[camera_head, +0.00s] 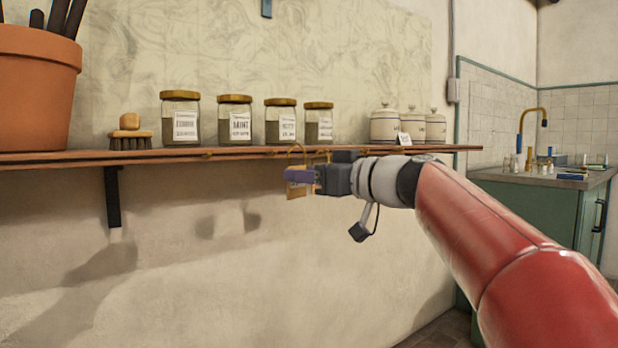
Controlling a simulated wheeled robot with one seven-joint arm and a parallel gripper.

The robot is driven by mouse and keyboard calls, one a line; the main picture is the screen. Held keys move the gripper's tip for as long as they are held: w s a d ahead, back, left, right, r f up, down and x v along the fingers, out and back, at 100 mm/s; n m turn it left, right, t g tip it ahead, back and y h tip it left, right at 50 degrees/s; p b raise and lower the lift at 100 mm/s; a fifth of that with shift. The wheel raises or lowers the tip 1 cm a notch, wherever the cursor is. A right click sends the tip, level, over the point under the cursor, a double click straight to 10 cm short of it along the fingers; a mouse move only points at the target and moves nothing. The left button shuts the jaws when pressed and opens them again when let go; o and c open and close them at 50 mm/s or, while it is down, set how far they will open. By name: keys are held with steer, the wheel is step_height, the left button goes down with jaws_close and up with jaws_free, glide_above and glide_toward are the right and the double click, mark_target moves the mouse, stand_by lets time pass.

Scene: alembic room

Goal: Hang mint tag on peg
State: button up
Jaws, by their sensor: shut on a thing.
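My gripper (302,176) is at the front edge of the wooden shelf, in the middle of the view. It is shut on a small tan tag (296,189) with a loop of string above it. The fingers cover part of the tag and its writing cannot be read. The loop reaches up to the shelf edge; I cannot tell whether it is around a peg. A jar labelled MINT (235,120) stands on the shelf, up and left of my gripper. A small peg (208,154) shows on the shelf's front edge left of the MINT jar.
The shelf (60,160) also holds a terracotta pot (36,90), a brush (130,133), other labelled jars (180,118) and white canisters (385,125). A black bracket (112,196) is below. A green sink cabinet (545,215) stands right. The wall below the shelf is bare.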

steer(key=p+x, duration=0.1)
steer(key=x, duration=0.2)
steer(key=p+x, duration=0.1)
steer(key=shift+w+d+f+p, duration=0.15)
steer(key=shift+w+p, duration=0.15)
steer(key=shift+w, duration=0.25)
steer(key=shift+w+a+b, duration=0.25)
steer(key=shift+w+b, duration=0.05)
steer(key=shift+w, duration=0.05)
steer(key=shift+f+b, duration=0.1)
steer(key=shift+b, duration=0.3)
stand_by(0.5)
steer(key=shift+w+a, duration=0.15)
steer(key=shift+w, duration=0.1)
stand_by(0.5)
steer(key=shift+w+a, duration=0.7)
steer(key=shift+w, duration=0.3)
